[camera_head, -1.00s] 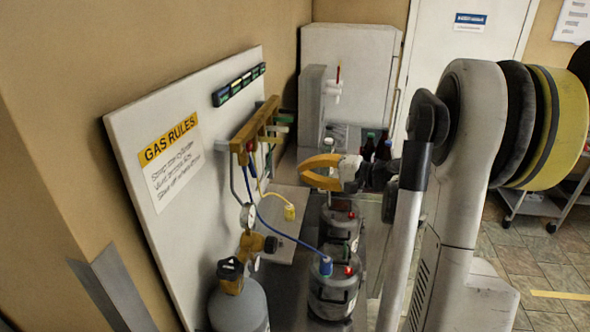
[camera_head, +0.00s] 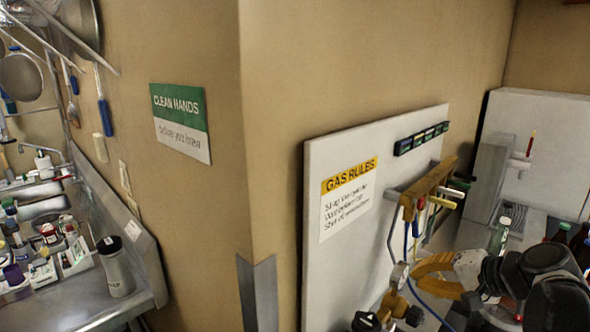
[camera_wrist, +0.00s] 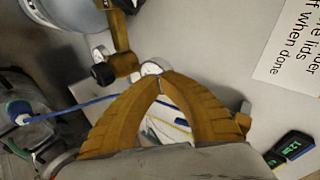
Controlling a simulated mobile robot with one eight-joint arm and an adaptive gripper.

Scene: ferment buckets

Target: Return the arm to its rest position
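My gripper (camera_head: 416,274) has orange fingers and shows at the lower right of the head view, in front of the gas board (camera_head: 322,275). In the wrist view its two fingertips (camera_wrist: 160,76) meet, with nothing visible held between them. A white round gauge (camera_wrist: 151,68) and a brass fitting (camera_wrist: 122,64) lie just beyond the tips in that view; I cannot tell whether they touch. My arm's dark links fill the lower right corner of the head view, and the rest of the arm is out of frame.
A brass regulator (camera_head: 392,303) and a blue hose (camera_head: 428,308) are close to the gripper. Bottles (camera_head: 499,235) stand behind it. A wall corner (camera_head: 258,290) separates the board from the cluttered sink counter (camera_head: 105,305).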

